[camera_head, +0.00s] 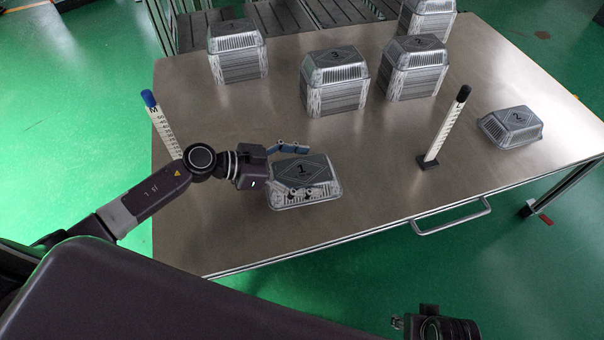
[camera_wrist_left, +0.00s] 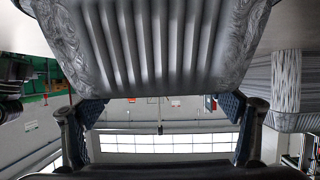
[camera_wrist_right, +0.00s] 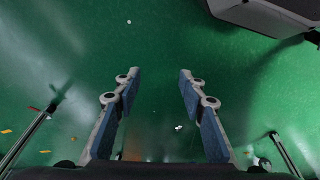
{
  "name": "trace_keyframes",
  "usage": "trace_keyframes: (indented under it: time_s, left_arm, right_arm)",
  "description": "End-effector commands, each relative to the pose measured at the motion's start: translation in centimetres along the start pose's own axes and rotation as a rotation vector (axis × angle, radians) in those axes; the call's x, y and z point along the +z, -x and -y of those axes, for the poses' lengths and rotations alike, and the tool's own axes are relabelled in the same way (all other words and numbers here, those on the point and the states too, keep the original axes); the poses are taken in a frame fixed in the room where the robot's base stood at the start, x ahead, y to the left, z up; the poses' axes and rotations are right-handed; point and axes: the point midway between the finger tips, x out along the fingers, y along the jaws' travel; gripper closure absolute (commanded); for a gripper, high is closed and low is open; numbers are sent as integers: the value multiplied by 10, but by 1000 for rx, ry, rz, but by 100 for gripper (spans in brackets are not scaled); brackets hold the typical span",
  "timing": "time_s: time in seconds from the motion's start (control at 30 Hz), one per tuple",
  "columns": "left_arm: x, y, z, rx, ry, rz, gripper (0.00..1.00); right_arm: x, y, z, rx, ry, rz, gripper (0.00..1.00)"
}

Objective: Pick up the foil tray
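The foil tray (camera_head: 290,172), silver with a dark top marked 1, is near the left front of the metal table. My left gripper (camera_head: 316,169) reaches it from the left. One finger runs along its far side and the other shows over its near part. In the left wrist view the ribbed tray wall (camera_wrist_left: 160,45) fills the upper middle, between and beyond the widely parted fingers. The fingertips are partly hidden, and I cannot tell whether they touch the tray. My right gripper (camera_wrist_right: 158,78) is open and empty, above the green floor.
On the table (camera_head: 220,235) are foil stacks at the back left (camera_head: 238,52), middle (camera_head: 335,82) and right (camera_head: 413,68), with another (camera_head: 427,18) behind. A tray marked 2 (camera_head: 512,126) lies right. Posts M (camera_head: 162,125) and L (camera_head: 444,130) stand upright. A handle (camera_head: 452,218) edges the front.

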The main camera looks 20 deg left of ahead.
Motion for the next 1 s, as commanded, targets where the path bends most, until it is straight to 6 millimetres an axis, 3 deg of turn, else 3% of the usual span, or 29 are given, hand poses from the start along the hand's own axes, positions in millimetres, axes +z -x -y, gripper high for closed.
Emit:
trace_keyframes:
  time_s: [0.17,0.7,1.0]
  left_arm:
    - [0,0,0,0,0,0,37]
    - [-5,2,0,0,-2,0,37]
    - [-32,14,1,-1,-3,0,37]
  right_arm:
    - [0,0,0,0,0,0,62]
    - [-1,-1,0,-1,0,-6,62]
    - [20,-42,3,-5,5,29,62]
